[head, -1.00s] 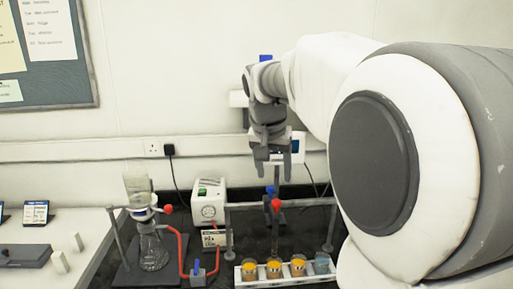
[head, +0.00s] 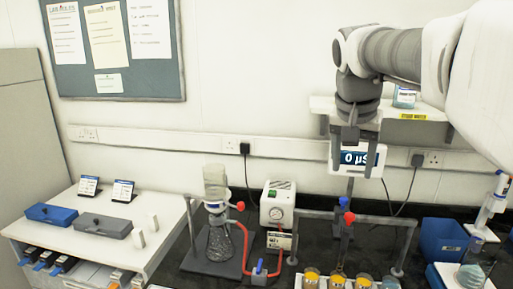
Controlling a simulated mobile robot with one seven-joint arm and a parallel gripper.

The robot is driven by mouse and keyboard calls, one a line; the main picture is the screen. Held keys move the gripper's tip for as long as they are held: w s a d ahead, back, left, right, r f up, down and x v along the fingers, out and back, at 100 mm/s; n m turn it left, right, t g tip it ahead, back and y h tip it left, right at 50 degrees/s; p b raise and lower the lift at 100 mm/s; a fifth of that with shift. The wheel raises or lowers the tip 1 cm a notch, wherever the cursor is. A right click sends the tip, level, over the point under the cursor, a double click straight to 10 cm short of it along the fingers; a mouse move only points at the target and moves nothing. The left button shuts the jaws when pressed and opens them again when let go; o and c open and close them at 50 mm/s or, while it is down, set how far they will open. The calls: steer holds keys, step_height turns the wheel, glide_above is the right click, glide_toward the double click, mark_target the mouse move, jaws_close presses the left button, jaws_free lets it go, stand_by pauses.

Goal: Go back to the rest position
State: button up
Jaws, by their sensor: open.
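My gripper (head: 349,132) hangs at the end of my arm at the upper right of the head view. Its fingers point down and are apart, with nothing seen between them. It shows in front of the wall shelf (head: 425,127) and the white meter (head: 372,160) reading "0 µS". How far it is from either is hard to tell. My arm reaches in from the right edge and hides part of the wall and shelf.
Below stand a flask (head: 220,240) with a funnel, a white pump box (head: 277,205), a metal frame (head: 385,219) and several jars (head: 337,281). A blue bin (head: 440,240) is at the right. A white side bench (head: 75,212) holds a blue case (head: 52,214) and a grey case (head: 101,226).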

steer(key=s+a+f+n+t+y, duration=0.1)
steer(key=s+a+f+n, duration=0.2)
steer(key=s+f, duration=0.3)
steer(key=s+a+f+n+y, duration=0.1)
steer(key=s+a+f+n, duration=0.3)
steer(key=s, duration=0.8)
step_height(320, 180, down, 4)
steer(key=shift+s+a+r+t+y, duration=0.2)
steer(key=shift+s+a+t+y, duration=0.15)
steer(key=shift+a, duration=0.7)
